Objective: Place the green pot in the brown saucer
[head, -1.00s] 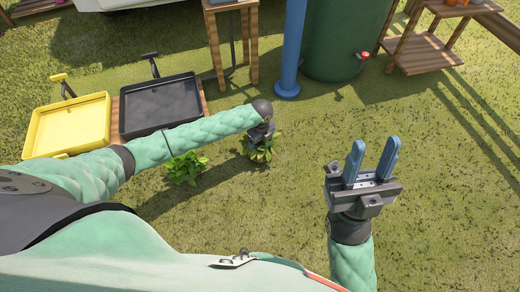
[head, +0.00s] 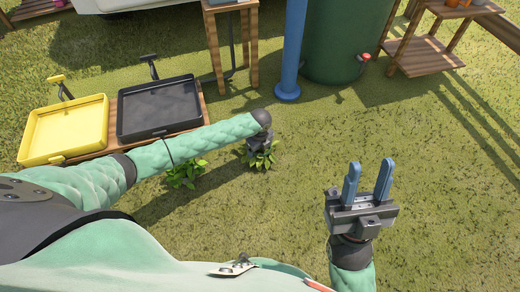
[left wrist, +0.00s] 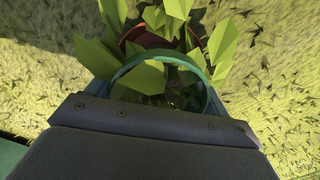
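My left gripper (head: 258,146) is low over a leafy plant (head: 260,160) on the grass; the arm hides its fingers and most of the pot in the head view. In the left wrist view, a green pot's rim (left wrist: 160,56) curves between the bluish fingers, with leaves (left wrist: 146,78) in and around it. Whether the fingers press on the pot cannot be told. A reddish-brown rounded thing (left wrist: 138,46) shows beyond the rim, partly hidden by leaves; I cannot tell if it is the saucer. My right gripper (head: 367,182) is open and empty above the grass.
A second leafy plant (head: 187,174) is just left, beside my left arm. A yellow tray (head: 64,131) and a black tray (head: 158,106) lie farther left. A blue post (head: 291,50), green barrel (head: 345,38) and wooden shelf (head: 425,53) stand behind. Grass at right is clear.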

